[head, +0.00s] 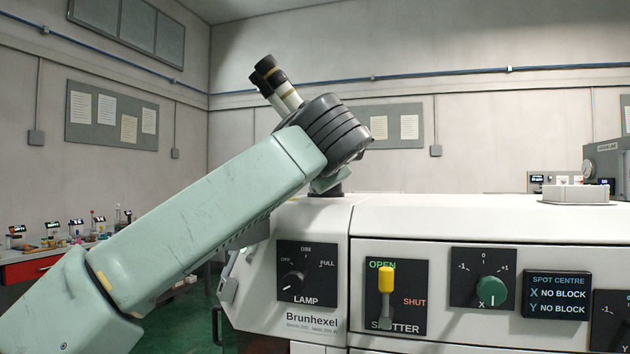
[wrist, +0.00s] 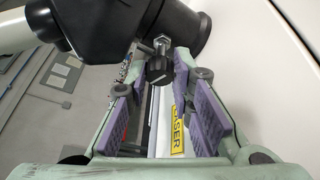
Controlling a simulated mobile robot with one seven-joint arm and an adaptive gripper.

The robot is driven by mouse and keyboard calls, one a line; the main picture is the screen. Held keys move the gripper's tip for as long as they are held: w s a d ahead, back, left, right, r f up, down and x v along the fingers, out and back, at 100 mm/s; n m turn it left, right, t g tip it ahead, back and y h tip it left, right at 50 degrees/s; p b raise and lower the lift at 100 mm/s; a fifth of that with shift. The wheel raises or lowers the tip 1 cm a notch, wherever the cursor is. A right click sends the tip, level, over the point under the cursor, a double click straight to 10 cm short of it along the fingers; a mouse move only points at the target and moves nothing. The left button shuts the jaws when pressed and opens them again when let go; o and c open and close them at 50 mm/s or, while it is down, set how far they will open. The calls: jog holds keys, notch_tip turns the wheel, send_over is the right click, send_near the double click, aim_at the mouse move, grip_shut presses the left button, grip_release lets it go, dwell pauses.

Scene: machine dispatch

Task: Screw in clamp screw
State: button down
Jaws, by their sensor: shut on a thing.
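The clamp screw shows in the wrist view as a small black knob (wrist: 159,70) with a shiny metal shank and head (wrist: 161,45) just above it. My gripper (wrist: 164,68) has its purple-padded fingers on either side of the black knob and is shut on it at the fingertips. The metal part lies against or just in front of a dark round housing (wrist: 178,27); I cannot tell how deep the screw sits. In the head view my arm hides the clamp screw, and I cannot make out the gripper there.
A white machine (head: 430,220) with a lamp dial (head: 307,272), a shutter lever (head: 387,278) and a green knob (head: 491,290) fills the lower right. Twin eyepieces (head: 276,84) rise behind my arm. A yellow label (wrist: 178,135) shows beyond my fingers. A red-fronted bench (head: 35,270) stands at left.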

jog(key=shift+f+m, duration=0.1)
jog(key=shift+m, duration=0.4)
jog(key=shift+t, duration=0.3)
jog(key=c, duration=1.4)
grip_release()
